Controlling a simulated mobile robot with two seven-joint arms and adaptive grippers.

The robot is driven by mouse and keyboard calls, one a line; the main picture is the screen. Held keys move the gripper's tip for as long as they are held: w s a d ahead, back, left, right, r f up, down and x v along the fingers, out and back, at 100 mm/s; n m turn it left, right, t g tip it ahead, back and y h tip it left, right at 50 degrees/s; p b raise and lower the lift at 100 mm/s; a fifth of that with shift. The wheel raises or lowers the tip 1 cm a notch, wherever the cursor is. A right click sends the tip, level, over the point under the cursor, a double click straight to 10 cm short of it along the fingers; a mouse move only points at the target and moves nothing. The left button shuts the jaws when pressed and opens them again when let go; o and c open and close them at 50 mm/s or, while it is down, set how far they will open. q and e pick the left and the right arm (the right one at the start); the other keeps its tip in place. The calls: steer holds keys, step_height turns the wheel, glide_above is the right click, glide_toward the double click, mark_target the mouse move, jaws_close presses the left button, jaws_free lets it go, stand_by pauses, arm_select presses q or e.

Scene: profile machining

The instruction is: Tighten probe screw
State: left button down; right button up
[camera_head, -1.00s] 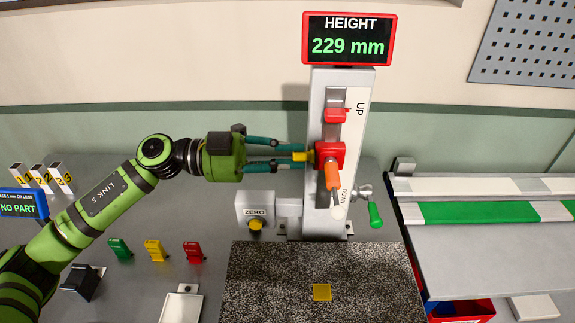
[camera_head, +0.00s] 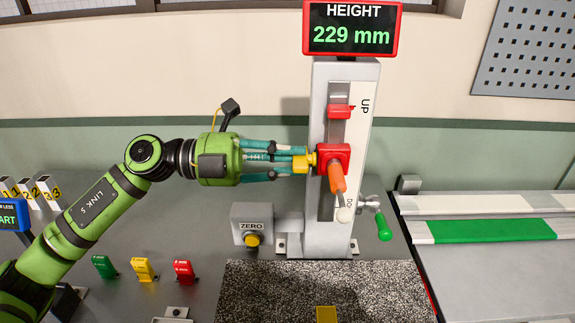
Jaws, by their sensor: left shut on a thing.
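The probe screw (camera_head: 300,159) is a yellow knob on the left side of the red probe carriage (camera_head: 332,159). The carriage rides on the grey height gauge column (camera_head: 320,110), with an orange probe (camera_head: 337,178) hanging from it and a pale ball tip (camera_head: 344,215). My left gripper (camera_head: 294,160) reaches in level from the left, its teal fingers shut on the yellow knob. The fingers hide part of the knob. The display (camera_head: 350,30) reads HEIGHT 229 mm. My right gripper is out of view.
A speckled granite plate (camera_head: 280,285) lies below, with a yellow block (camera_head: 326,314) on it. A ZERO button box (camera_head: 252,226) and a green-handled crank (camera_head: 382,226) flank the column. Green, yellow and red tags (camera_head: 143,269) stand at left. A bench (camera_head: 500,265) fills the right.

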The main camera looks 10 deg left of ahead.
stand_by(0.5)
arm_select(q)
steer(key=c, duration=1.1)
jaws_free()
steer(key=a, duration=0.4)
steer(key=s+a, duration=0.1)
steer(key=a, duration=0.3)
steer(key=s+a, duration=0.1)
steer(key=a, duration=0.2)
steer(key=shift+s+a, duration=0.2)
steer(key=shift+a, duration=0.2)
